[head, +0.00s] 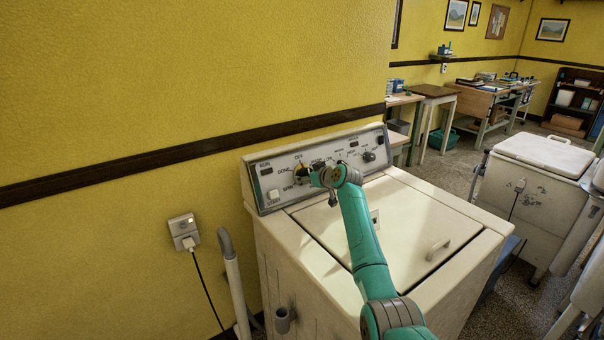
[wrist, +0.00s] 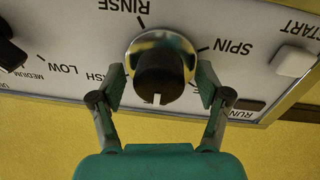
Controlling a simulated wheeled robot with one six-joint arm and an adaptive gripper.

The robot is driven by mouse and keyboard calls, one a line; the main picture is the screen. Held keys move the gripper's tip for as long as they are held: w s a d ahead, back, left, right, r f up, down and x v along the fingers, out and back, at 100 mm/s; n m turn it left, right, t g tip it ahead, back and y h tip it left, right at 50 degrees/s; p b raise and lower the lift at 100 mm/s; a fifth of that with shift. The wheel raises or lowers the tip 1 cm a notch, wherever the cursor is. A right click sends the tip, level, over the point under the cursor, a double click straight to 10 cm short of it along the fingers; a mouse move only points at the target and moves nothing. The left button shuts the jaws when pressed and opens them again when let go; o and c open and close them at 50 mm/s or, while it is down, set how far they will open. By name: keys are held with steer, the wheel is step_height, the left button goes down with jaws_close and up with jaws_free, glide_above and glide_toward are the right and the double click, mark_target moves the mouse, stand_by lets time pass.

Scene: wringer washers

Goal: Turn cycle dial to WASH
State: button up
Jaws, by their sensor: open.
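The cycle dial (wrist: 160,72) is a dark knob on a shiny metal base, on the washer's control panel. The wrist view shows the panel upside down, with RINSE above the dial, SPIN to its right and a partly covered label ending in SH to its left. A white pointer line on the knob points down in that picture, away from RINSE. My gripper (wrist: 161,88) is open, with one finger on each side of the dial; whether they touch it I cannot tell. In the head view my gripper (head: 322,178) partly covers the dial.
The panel also bears a white START button (wrist: 294,60) and another dark knob (wrist: 10,50) marked LOW and MEDIUM. The white washer (head: 420,225) stands against the yellow wall, its lid closed beneath my arm. Another washer (head: 535,170) stands to the right.

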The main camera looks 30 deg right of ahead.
steer(key=c, duration=1.2)
steer(key=shift+o, duration=0.2)
steer(key=shift+r+m, duration=0.1)
steer(key=shift+m, duration=0.2)
steer(key=m, duration=0.5)
steer(key=shift+r, duration=0.1)
steer(key=m, duration=0.5)
steer(key=shift+m+g, duration=0.3)
steer(key=shift+m, duration=0.1)
steer(key=o, duration=1.2)
steer(key=shift+c, duration=0.2)
